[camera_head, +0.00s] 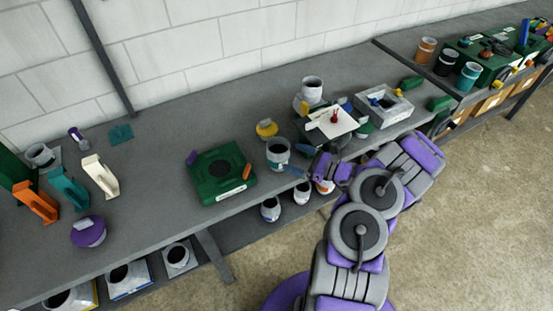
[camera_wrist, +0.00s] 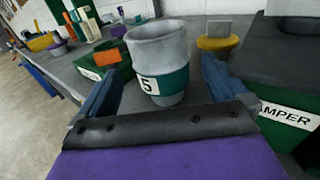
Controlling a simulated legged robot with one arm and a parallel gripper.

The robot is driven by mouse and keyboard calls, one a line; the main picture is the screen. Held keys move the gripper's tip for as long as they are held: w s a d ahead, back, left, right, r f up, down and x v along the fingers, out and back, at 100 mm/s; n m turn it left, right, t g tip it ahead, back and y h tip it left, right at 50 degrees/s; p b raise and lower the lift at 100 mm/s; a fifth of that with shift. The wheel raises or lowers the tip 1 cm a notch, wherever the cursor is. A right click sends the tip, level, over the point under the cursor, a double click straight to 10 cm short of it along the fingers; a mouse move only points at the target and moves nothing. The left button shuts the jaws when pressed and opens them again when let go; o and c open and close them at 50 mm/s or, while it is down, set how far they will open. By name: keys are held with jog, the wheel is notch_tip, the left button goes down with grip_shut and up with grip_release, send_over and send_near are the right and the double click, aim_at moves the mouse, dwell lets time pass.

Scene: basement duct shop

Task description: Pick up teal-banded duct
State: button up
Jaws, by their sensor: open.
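The teal-banded duct (camera_head: 278,148) is a grey, open-topped cylinder standing upright near the bench's front edge. In the wrist view the duct (camera_wrist: 160,45) is large and close, with a teal band around its lower part and a white label reading "5". My gripper (camera_head: 298,165) reaches in from the right beside it. In the wrist view my gripper (camera_wrist: 158,88) is open, with one blue finger on each side of the duct. The duct's bottom shows above the dark palm bar. I cannot tell whether either finger touches it.
A green box with a black disc (camera_head: 212,178) sits left of the duct, a yellow knobbed piece (camera_head: 266,129) behind it. A dark green box labelled "AMPER" (camera_wrist: 285,75) crowds the right side. White cans (camera_head: 270,210) stand on the shelf below.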

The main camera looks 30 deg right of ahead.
aim_at(275, 150)
jog(key=shift+x, duration=1.2)
jog(key=shift+w+f+b, duration=0.1)
jog(key=shift+w+b, duration=0.25)
jog(key=shift+w, duration=0.3)
jog(key=x, duration=0.3)
jog(key=a+b+x, duration=0.1)
jog(key=x, duration=0.1)
jog(key=shift+s, duration=0.3)
jog(key=shift+d, duration=0.2)
jog(key=shift+c, duration=0.5)
jog(key=shift+d, duration=0.15)
jog(key=c, duration=0.8)
jog(key=shift+r, duration=0.2)
